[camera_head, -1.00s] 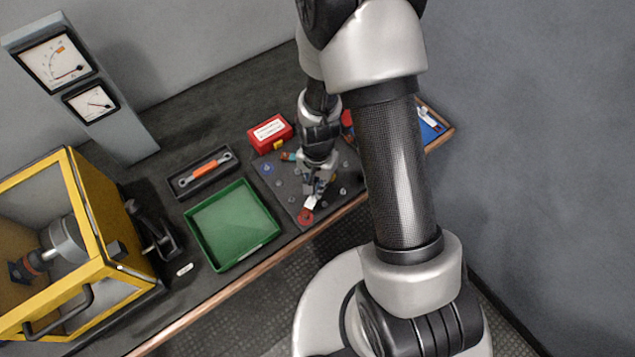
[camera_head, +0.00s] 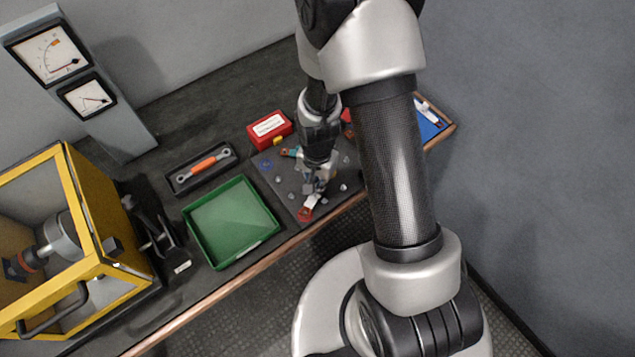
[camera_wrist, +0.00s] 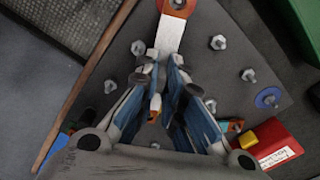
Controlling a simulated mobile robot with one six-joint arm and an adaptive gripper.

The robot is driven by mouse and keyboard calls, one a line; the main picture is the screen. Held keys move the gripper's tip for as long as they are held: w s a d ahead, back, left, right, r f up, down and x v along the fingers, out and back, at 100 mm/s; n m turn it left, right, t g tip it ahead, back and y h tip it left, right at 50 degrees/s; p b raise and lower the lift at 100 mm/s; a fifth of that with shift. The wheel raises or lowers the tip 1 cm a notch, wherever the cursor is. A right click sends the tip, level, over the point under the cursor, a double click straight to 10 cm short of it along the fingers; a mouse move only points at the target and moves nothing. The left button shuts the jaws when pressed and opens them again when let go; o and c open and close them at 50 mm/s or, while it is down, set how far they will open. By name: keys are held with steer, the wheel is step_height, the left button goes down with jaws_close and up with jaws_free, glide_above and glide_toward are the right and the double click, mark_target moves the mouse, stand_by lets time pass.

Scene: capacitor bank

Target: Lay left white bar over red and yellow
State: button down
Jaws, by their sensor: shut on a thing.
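The white bar (camera_wrist: 169,38) shows in the wrist view between and beyond my fingertips. Its far end lies at a red-orange ring (camera_wrist: 177,5). My gripper (camera_wrist: 161,66) is shut on the bar's near part. In the head view the bar (camera_head: 311,200) runs from below my gripper (camera_head: 314,190) to the red ring (camera_head: 305,213), near the front edge of the dark board. I cannot tell whether the bar touches the ring or is just above it. A yellow terminal is not clearly visible.
The dark board (camera_head: 284,187) carries several metal studs, a blue ring (camera_head: 265,163) and a teal-and-orange piece (camera_head: 289,152). A red box (camera_head: 268,128) stands behind it. A green tray (camera_head: 232,222) lies to the left, and a blue-bottomed tray (camera_head: 430,127) to the right.

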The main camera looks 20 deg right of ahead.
steer(key=shift+f+b, duration=0.4)
steer(key=shift+f, duration=0.1)
steer(key=c, duration=1.6)
jaws_free()
steer(key=shift+c, duration=0.2)
step_height(320, 180, up, 12)
steer(key=shift+r, duration=0.15)
steer(key=s+r+n+t, duration=0.2)
steer(key=s+r+n, duration=0.2)
steer(key=s+r, duration=0.3)
steer(key=s+r+n+t, duration=0.2)
steer(key=s+r+n, duration=0.3)
steer(key=r, duration=0.9)
steer(key=s, duration=0.3)
steer(key=shift+r+t, duration=0.3)
